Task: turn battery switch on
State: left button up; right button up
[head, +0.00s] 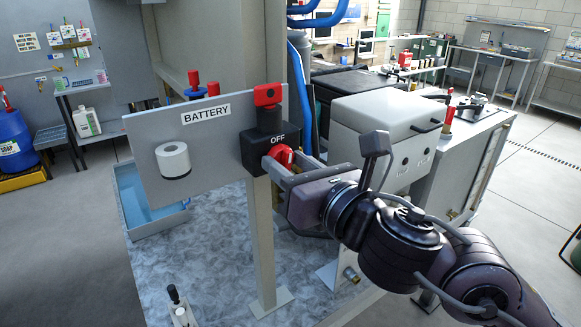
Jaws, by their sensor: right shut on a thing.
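The battery switch is a black box (257,151) marked OFF, mounted on a grey panel (140,135) with a BATTERY label (206,114). Its red knob (281,155) sits at the box's lower right. My right gripper (280,163) reaches in from the right and is shut on the red knob, which its fingers partly hide. A red-topped black part (267,96) stands up above the box. My left gripper is not in view.
A white round dial or cap (173,160) is on the panel's left. A post (262,240) holds the panel above a grey mottled surface. A blue tray (150,205) lies behind the panel. A white box (385,125) stands close behind my right arm.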

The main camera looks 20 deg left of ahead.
jog(key=m+b, duration=0.1)
jog(key=m, duration=1.1)
jog(key=shift+m+p, duration=0.55)
jog(key=shift+m, duration=1.55)
jog(key=o, duration=1)
